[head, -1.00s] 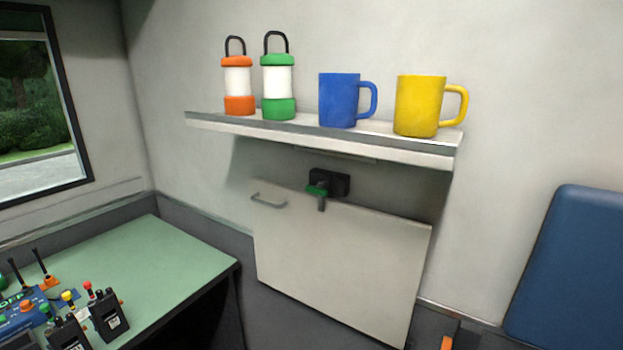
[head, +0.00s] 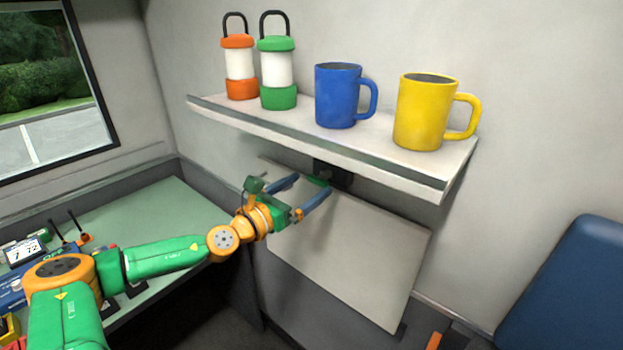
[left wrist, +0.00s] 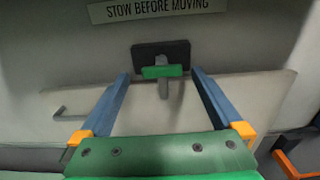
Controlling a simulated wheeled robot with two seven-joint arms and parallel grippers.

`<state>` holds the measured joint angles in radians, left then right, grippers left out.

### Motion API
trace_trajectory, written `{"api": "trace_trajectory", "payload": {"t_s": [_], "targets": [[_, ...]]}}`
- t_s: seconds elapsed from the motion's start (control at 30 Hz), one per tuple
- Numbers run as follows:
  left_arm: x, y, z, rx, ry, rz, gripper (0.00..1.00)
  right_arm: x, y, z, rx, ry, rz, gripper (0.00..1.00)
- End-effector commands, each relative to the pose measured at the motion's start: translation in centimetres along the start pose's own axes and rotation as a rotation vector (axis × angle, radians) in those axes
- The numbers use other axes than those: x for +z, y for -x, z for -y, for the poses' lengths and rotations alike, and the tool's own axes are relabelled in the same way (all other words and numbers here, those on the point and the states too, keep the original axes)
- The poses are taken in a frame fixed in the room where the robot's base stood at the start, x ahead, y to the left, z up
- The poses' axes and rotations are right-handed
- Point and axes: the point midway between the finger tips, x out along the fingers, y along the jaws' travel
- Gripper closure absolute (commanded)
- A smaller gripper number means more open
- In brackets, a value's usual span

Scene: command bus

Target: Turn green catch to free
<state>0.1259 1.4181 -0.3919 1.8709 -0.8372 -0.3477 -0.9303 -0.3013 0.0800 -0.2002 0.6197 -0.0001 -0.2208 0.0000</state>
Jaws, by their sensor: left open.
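The green catch (left wrist: 162,71) is a short green bar lying crosswise on a black mount (left wrist: 160,55), with a grey tongue (left wrist: 163,90) pointing down over the top edge of the white folding panel (head: 350,245). My right gripper is not in view.
The shelf (head: 330,147) overhangs the catch closely and carries an orange lantern (head: 240,65), a green lantern (head: 278,70), a blue mug (head: 338,95) and a yellow mug (head: 422,112). A panel handle (left wrist: 72,115) sits left of the catch. A green desk (head: 150,215) stands at left.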

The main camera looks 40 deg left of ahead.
Motion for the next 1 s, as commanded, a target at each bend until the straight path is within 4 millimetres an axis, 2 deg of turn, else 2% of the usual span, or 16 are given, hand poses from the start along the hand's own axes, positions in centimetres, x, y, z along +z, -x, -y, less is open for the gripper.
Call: {"api": "trace_trajectory", "payload": {"t_s": [0.03, 0.2, 0.57, 0.87, 0.9, 1.0], "targets": [[0.8, -0.5, -0.2, 0.006, 0.006, 0.006, 0.0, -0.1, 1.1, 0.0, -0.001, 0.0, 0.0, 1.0], [0.5, -1.9, -0.2, 0.006, 0.003, 0.003, 0.0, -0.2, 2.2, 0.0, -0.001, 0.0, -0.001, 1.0], [-0.1, -2.4, -0.1, 0.001, -0.002, -0.001, 0.0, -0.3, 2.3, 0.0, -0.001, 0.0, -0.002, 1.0], [0.0, -2.3, -0.1, 0.002, -0.002, -0.001, 0.81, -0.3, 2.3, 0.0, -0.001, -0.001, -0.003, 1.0], [0.0, -2.3, -0.1, 0.002, -0.002, -0.001, 0.86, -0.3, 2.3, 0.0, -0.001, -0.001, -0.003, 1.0], [0.0, -2.3, -0.1, 0.002, 0.002, -0.001, 0.86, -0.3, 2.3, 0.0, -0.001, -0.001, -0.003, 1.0]]}}
